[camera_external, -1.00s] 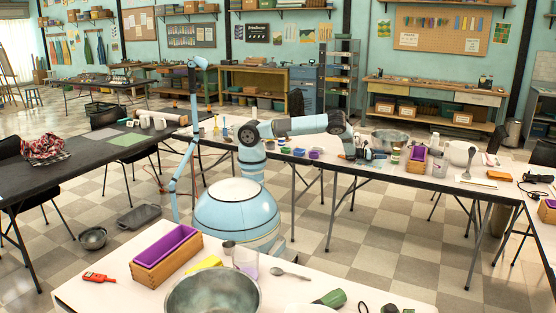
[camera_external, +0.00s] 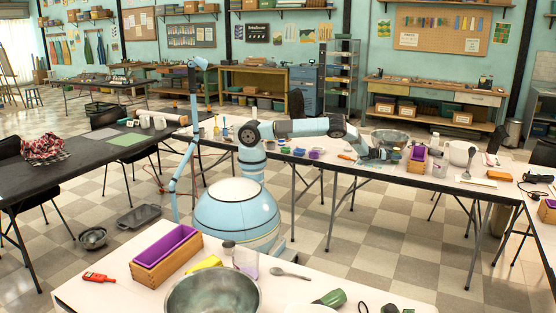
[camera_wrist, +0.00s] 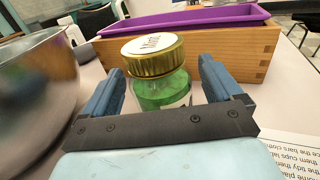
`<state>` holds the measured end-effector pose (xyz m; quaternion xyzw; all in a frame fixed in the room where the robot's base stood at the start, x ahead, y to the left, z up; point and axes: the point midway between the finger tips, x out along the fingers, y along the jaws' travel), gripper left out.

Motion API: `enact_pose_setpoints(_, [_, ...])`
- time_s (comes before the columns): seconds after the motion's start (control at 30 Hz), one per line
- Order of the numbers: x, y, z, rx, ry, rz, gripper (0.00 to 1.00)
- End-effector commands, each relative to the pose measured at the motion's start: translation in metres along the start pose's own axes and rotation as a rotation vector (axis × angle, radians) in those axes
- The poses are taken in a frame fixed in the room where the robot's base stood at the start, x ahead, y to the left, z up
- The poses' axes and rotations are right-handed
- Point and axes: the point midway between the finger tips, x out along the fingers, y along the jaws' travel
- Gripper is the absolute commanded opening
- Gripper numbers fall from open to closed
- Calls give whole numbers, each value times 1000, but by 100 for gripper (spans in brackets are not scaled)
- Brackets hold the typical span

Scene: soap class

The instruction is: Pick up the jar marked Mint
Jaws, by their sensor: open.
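The Mint jar (camera_wrist: 160,88) shows in the wrist view. It is green glass with a gold lid, and "Mint" reads on the lid's white top. It stands upright on the table between the two blue fingers of my gripper (camera_wrist: 160,92). The fingers are open, one on each side of the jar, with a visible gap at least on the right. The dark palm bar hides the jar's lower part. In the external view my gripper (camera_external: 374,154) is low over the far table, and the jar is too small there to tell apart with certainty.
A metal bowl (camera_wrist: 38,95) stands close on the left in the wrist view. A wooden box (camera_wrist: 232,52) with a purple liner (camera_wrist: 190,18) is just behind the jar. A printed sheet (camera_wrist: 292,152) lies at the lower right.

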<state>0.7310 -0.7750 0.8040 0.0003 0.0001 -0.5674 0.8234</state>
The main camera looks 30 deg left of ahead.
Motion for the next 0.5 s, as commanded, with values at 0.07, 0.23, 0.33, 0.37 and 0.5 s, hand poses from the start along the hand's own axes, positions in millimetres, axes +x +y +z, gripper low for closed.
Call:
enact_pose_setpoints(0.07, [0, 0, 0, 0, 0, 0, 92])
enact_pose_setpoints(0.23, [0, 0, 0, 0, 0, 0, 87])
enact_pose_setpoints(0.33, [0, 0, 0, 0, 0, 0, 77])
enact_pose_setpoints(0.37, [0, 0, 0, 0, 0, 0, 74])
enact_pose_setpoints(0.5, [0, 0, 0, 0, 0, 0, 61])
